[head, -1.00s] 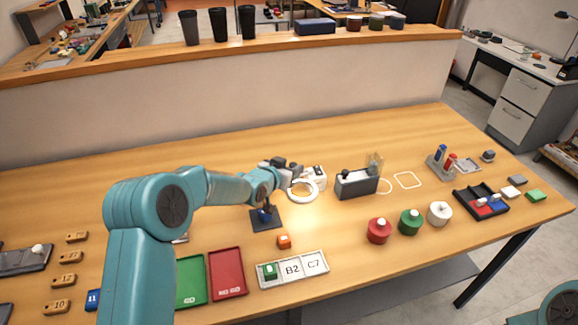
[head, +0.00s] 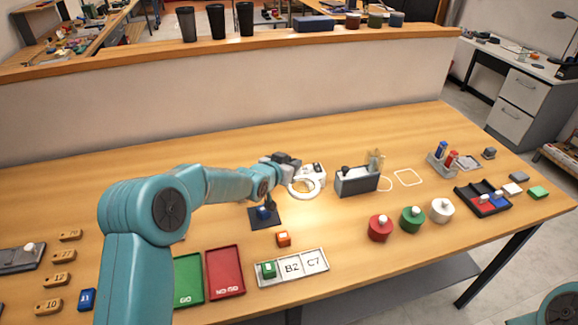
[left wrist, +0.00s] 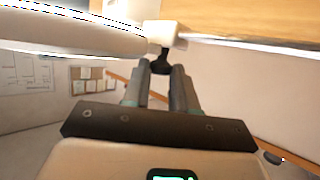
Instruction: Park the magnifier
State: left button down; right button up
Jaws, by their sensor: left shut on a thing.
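The magnifier (head: 304,197) is a white ring with a white body at its right, over the middle of the table. My left gripper (head: 293,163) is at its far left side, shut on it. In the left wrist view the fingers (left wrist: 161,72) close on a small black knob under a white block of the magnifier (left wrist: 167,36), and a pale bar runs off to the left. My left forearm reaches in from the left. My right gripper is out of view; only a piece of my right arm shows at the lower right corner.
A dark grey box (head: 357,184) stands to the right. White outlines (head: 407,178) mark bare table beyond it.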

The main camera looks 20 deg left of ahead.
pick_arm(q)
jog(key=c, duration=1.1)
grip_release()
jog(key=shift+w+d+r, duration=0.1)
jog(key=shift+d, duration=0.1)
jog(key=shift+o, duration=0.9)
jog(key=shift+w+d, duration=0.1)
jog(key=b+v, duration=0.3)
jog(key=v, duration=1.3)
jog(key=shift+s, duration=0.2)
